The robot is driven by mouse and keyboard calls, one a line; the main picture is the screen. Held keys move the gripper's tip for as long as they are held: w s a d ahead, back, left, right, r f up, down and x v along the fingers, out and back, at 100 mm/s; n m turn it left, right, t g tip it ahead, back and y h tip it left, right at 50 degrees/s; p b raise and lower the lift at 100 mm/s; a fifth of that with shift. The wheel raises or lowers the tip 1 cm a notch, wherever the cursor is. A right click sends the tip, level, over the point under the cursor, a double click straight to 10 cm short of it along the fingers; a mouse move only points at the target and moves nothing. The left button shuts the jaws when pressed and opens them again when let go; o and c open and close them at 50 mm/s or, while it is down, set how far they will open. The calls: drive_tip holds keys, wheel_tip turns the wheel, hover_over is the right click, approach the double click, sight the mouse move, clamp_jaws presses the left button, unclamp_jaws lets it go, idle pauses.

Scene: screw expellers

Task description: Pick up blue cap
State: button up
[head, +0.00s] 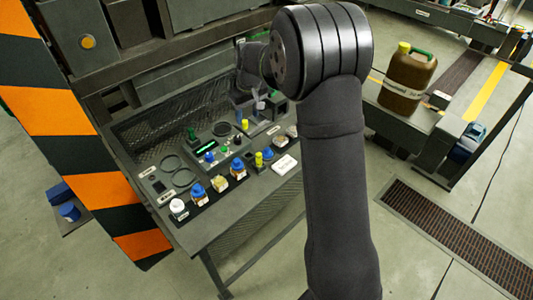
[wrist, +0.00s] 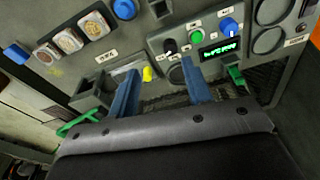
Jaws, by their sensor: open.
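Several blue-topped items stand on the grey bench, and I cannot tell which is the blue cap. In the head view, blue tops show on a front-row jar (head: 197,189), on another jar (head: 238,164) and near the yellow caps (head: 267,153). The wrist view shows a round blue top (wrist: 124,9) at the upper edge and a blue item (wrist: 15,54) at the far left. My gripper (wrist: 159,66) is open and empty, its two blue-grey fingers apart above the bench. In the head view my gripper (head: 259,102) is over the rear right of the bench, away from the front row.
A control panel (wrist: 200,50) with a lit display, a blue knob (wrist: 228,25) and a green button lies right of the fingers. A small yellow item (wrist: 147,74) shows between the fingers. A brown canister (head: 405,82) stands behind.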

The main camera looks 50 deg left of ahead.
drive_tip(key=w+d+m+h, duration=0.1)
drive_tip(key=w+d+h, duration=0.1)
drive_tip(key=w+d, duration=0.25)
hover_over(268, 149)
drive_tip(key=f, duration=1)
drive_tip(key=shift+a+f, duration=0.1)
drive_tip(key=shift+a, duration=0.15)
drive_tip(key=shift+d+f, duration=0.2)
drive_tip(key=shift+f, duration=2.8)
clamp_jaws()
